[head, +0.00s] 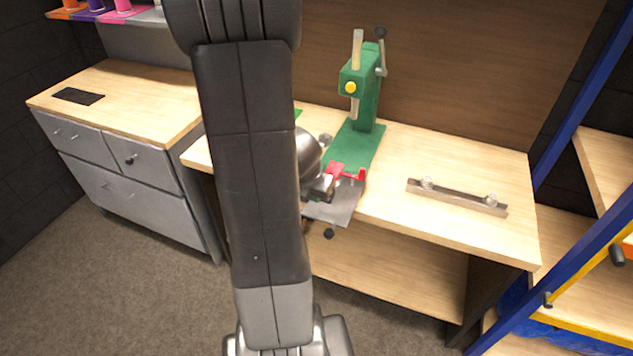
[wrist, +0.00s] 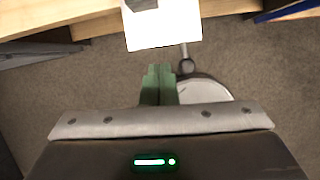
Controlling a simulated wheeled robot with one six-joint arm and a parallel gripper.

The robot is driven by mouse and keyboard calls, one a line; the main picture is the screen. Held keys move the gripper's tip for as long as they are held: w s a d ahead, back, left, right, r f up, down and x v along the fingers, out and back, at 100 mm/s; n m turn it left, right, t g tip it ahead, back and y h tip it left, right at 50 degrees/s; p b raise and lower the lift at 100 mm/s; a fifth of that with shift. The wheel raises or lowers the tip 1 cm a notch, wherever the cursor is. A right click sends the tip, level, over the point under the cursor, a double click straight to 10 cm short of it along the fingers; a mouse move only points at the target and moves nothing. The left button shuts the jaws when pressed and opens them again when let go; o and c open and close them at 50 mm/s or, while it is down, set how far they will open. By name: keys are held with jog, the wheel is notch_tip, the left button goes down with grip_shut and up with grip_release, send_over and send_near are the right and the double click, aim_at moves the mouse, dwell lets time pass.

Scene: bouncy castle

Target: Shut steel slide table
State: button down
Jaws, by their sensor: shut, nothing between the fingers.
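The steel slide table (head: 338,210) is a flat grey plate that juts past the bench's front edge, below the green press. A dark round knob (head: 328,234) shows under its front. A red part (head: 345,173) sits at its back. In the wrist view the plate (wrist: 163,28) looks bright white at the top, with the knob (wrist: 187,66) on a rod below it. My gripper (wrist: 160,70) is shut and empty, its green fingertips a little short of the plate in the picture and left of the knob.
The green press (head: 360,95) stands at the back of the wooden bench (head: 450,170). A metal bar with two knobs (head: 457,198) lies on the right. A grey drawer cabinet (head: 120,170) is at left, and a blue-framed rack (head: 570,150) at right. Carpet in front is open.

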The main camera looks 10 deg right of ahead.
jog(key=b, duration=0.7)
send_near(326, 204)
jog(key=shift+n, duration=0.4)
jog(key=f, duration=0.1)
jog(key=s+a+f, duration=0.1)
jog(key=f, duration=0.1)
jog(key=s+f, duration=0.1)
jog(key=shift+s+a+f, duration=0.1)
jog(key=shift+a+f, duration=0.05)
jog(key=shift+f, duration=0.05)
jog(key=shift+w+d+r+p, duration=0.1)
jog(key=shift+w+d+p, duration=0.3)
jog(key=shift+w+p, duration=0.2)
jog(key=shift+w+d+r+p, duration=0.1)
jog(key=shift+w+d+p, duration=0.35)
jog(key=shift+w, duration=0.2)
jog(key=shift+w+d+f, duration=0.15)
jog(key=shift+w+d, duration=0.15)
jog(key=shift+w, duration=0.25)
jog(key=shift+p, duration=0.3)
